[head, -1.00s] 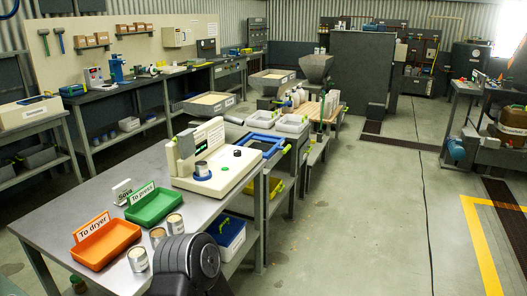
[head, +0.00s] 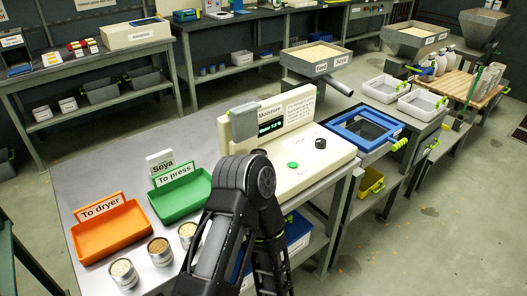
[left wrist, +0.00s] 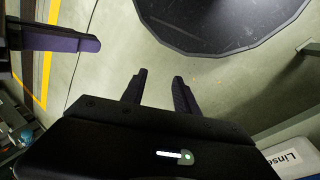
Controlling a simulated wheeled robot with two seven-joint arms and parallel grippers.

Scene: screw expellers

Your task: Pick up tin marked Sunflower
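Three open tins stand in a row at the front of the grey table in the head view: a near tin (head: 123,272), a middle tin (head: 159,250) and a far tin (head: 187,234) partly behind my arm. Their labels are too small to read, so I cannot tell which is Sunflower. My folded arm covers the table just right of them. My left gripper (left wrist: 159,76) is open and empty in the left wrist view, over floor, with no tin near it. My right gripper does not clearly show.
An orange "To dryer" tray (head: 75,250) and a green "To press" tray (head: 170,210) lie behind the tins, with a Soya sign (head: 160,167). A "Linse..." box (left wrist: 297,158) is near the wrist.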

